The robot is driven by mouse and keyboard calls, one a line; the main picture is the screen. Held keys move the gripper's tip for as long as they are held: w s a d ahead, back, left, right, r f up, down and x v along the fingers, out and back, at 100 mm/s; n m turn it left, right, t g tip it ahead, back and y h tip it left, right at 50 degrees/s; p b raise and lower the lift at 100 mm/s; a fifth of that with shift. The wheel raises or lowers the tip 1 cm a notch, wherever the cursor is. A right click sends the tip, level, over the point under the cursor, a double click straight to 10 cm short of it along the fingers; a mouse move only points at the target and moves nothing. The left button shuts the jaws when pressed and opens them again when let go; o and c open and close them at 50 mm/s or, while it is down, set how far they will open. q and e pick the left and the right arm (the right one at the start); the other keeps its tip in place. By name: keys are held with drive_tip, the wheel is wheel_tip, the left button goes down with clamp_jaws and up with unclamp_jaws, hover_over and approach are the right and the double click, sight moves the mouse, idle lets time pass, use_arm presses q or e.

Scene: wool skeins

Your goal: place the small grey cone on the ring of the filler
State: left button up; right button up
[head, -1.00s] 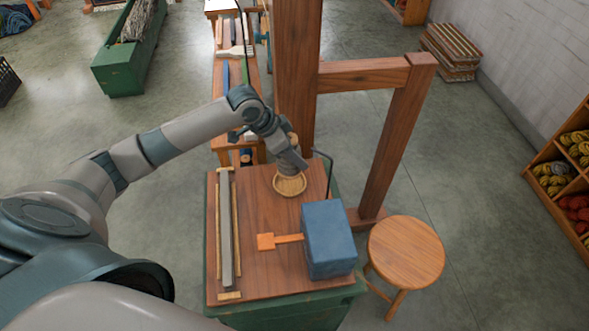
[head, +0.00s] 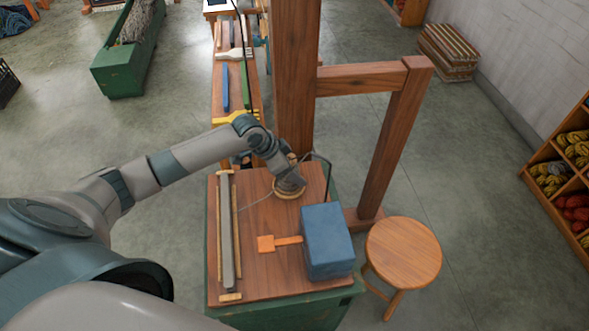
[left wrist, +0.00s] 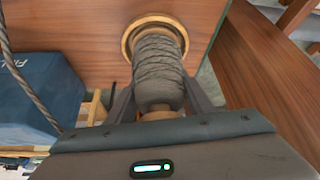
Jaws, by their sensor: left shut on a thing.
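My left gripper (head: 288,172) is at the far end of the wooden table top, tilted downward over the round wooden ring (head: 288,195). It is shut on the small grey cone, wound with grey yarn, which the left wrist view (left wrist: 158,65) shows between the fingers (left wrist: 160,100). The cone's far end lies in front of the ring (left wrist: 128,38) in that view, inside its outline. I cannot tell whether they touch. In the head view the gripper hides most of the cone. My right gripper is not in view.
A blue box (head: 327,240) with an orange paddle (head: 267,243) stands on the table top (head: 258,205). A long grey bar lies between wooden strips (head: 228,230) on the left. A thick wooden post (head: 295,80) rises just behind. A round stool (head: 403,252) stands right.

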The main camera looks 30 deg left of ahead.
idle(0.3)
use_arm(q)
drive_tip(key=o, duration=1.2)
drive_tip(key=shift+f, duration=0.1)
drive_tip(key=shift+s+a+r, duration=0.1)
drive_tip(key=shift+a+r, duration=0.1)
drive_tip(key=shift+r, duration=0.3)
drive_tip(key=b+v, duration=0.2)
drive_tip(key=v, duration=0.9)
drive_tip(key=shift+b, duration=0.35)
drive_tip(key=shift+s, duration=0.1)
